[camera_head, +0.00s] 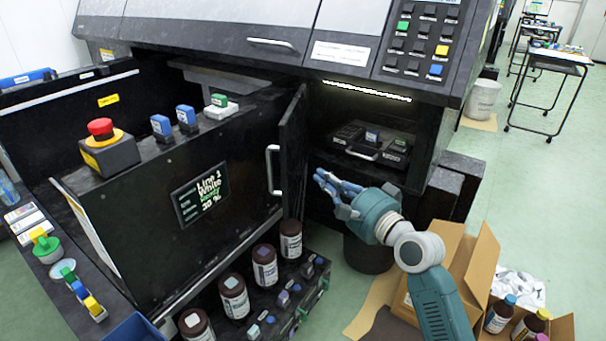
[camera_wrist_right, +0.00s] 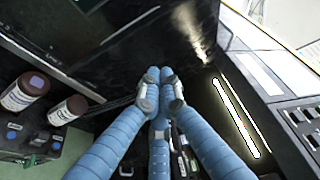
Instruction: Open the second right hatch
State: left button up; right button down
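A narrow black hatch (camera_head: 293,150) with a pale vertical handle (camera_head: 273,170) stands swung outward at the left side of a lit compartment (camera_head: 335,112) in the machine's front. The compartment's inside shows. My right gripper (camera_head: 322,178) is in front of the opening, to the right of the hatch and its handle. In the right wrist view its blue fingers (camera_wrist_right: 158,78) come together at the tips with nothing visible between them. A dark panel lies just beyond the tips; contact cannot be told. My left gripper is not in view.
Dark drawers with a handle (camera_head: 362,153) sit inside the compartment. Brown bottles (camera_head: 265,266) stand on a low rack below left. A red emergency button (camera_head: 101,127) is on the left unit. An open cardboard box (camera_head: 467,262) stands right of my arm.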

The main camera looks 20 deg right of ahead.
aim_at(283, 171)
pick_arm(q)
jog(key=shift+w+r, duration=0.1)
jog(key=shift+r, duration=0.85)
pick_arm(e)
jog(key=shift+w+a, duration=2)
jog(key=shift+a, duration=0.15)
jog(key=shift+w+a, duration=0.1)
jog(key=shift+a, duration=0.05)
jog(key=a, duration=0.1)
jog(key=w+a+p, duration=0.2)
jog(key=a, duration=0.1)
jog(key=shift+r, duration=0.15)
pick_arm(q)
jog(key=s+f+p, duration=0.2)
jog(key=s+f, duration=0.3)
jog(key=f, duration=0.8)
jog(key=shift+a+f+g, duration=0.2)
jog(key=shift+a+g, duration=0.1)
pick_arm(e)
jog(key=w+a, duration=0.1)
jog(key=a, duration=0.2)
jog(key=w+a, duration=0.1)
jog(key=shift+w+a+f, duration=0.2)
jog(key=shift+w+a, duration=0.1)
jog(key=shift+a, duration=0.05)
jog(key=shift+s, duration=0.15)
